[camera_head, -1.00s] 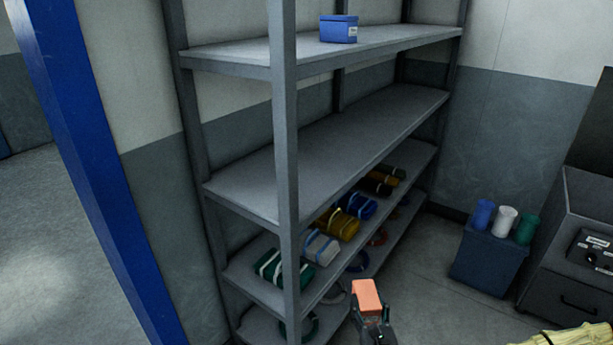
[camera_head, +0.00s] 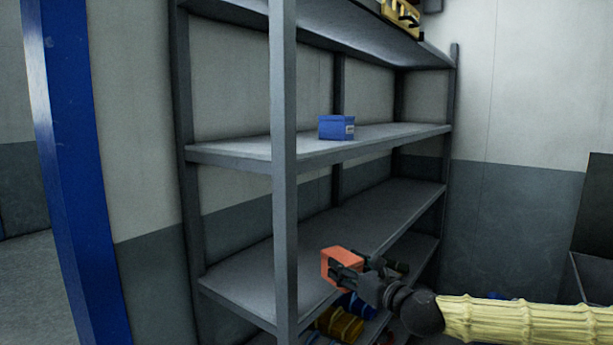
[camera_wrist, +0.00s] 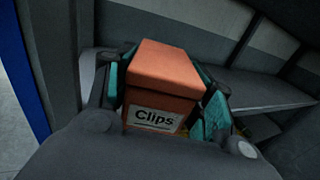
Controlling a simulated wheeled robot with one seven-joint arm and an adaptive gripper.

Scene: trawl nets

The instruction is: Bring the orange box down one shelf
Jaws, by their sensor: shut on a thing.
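The orange box (camera_head: 339,268) is held in my gripper (camera_head: 346,270), at the front of the shelf unit. In the head view it shows in front of the empty middle shelf (camera_head: 262,258), near its front edge; I cannot tell whether it touches the shelf. In the wrist view the orange box (camera_wrist: 166,80) sits between the teal finger pads of my gripper (camera_wrist: 165,95), with its "Clips" label facing the camera. A blue box (camera_head: 337,128) stands on the shelf above.
A grey upright post (camera_head: 284,180) stands left of my gripper. Coloured bundles (camera_head: 340,322) lie on the lower shelf. A yellow item (camera_head: 402,15) sits on the top shelf. A blue post (camera_head: 85,200) is at far left. The middle shelf has free room.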

